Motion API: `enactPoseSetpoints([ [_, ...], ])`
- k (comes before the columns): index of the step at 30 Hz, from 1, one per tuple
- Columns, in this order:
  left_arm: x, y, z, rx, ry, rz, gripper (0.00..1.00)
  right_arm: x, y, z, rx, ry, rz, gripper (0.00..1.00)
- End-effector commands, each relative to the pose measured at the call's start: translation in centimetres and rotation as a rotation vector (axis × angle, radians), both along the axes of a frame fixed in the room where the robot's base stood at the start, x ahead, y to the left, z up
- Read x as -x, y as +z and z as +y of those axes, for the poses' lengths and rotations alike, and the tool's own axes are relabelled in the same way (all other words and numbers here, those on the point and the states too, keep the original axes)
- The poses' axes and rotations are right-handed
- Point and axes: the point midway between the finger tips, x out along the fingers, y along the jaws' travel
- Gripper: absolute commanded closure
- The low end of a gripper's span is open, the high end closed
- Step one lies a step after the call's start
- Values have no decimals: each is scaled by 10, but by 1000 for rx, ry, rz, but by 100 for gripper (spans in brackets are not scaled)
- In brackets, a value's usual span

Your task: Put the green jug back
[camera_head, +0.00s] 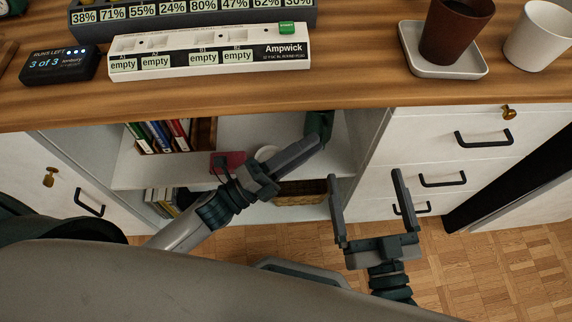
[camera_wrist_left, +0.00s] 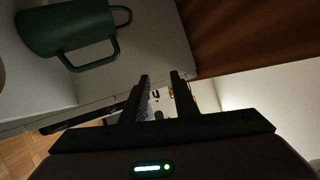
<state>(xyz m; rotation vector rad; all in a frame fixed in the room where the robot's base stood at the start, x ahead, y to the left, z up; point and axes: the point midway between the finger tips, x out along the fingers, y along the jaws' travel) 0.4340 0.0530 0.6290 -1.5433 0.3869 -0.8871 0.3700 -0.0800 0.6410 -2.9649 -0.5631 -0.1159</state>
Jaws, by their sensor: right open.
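The green jug (camera_head: 319,123) stands at the right end of the open shelf under the desk top, partly hidden in the head view by my left gripper. In the left wrist view the jug (camera_wrist_left: 72,27) shows at the upper left, with its handle toward the fingers. My left gripper (camera_head: 309,146) is in front of the jug, apart from it. Its fingers (camera_wrist_left: 161,77) have a narrow empty gap between them. My right gripper (camera_head: 367,190) is open and empty, in front of the drawers to the right of the shelf.
The shelf (camera_head: 240,130) also holds books (camera_head: 160,136), a red object (camera_head: 228,160) and a round white object (camera_head: 266,153). A basket (camera_head: 300,192) is below. On the desk are a power strip (camera_head: 200,66), a brown cup (camera_head: 455,32) on a tray (camera_head: 447,70) and a white cup (camera_head: 540,35).

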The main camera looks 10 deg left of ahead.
Motion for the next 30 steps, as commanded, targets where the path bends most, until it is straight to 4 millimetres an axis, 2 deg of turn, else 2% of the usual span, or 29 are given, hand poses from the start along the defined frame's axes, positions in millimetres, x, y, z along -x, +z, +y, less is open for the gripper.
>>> enactPoseSetpoints([
  [3, 20, 10, 5, 378, 11, 359, 73, 0, 0, 0, 0, 0, 0, 3],
  [6, 34, 13, 12, 684, 10, 623, 73, 0, 0, 0, 0, 0, 0, 3],
  [12, 57, 13, 25, 1144, -4, 968, 73, 0, 0, 0, 0, 0, 0, 3],
  [18, 65, 12, 28, 1305, -15, 1074, 73, 0, 0, 0, 0, 0, -1, 3],
  [30, 65, 12, 28, 1305, -17, 1075, 73, 0, 1, 0, -1, -1, 0, 3],
])
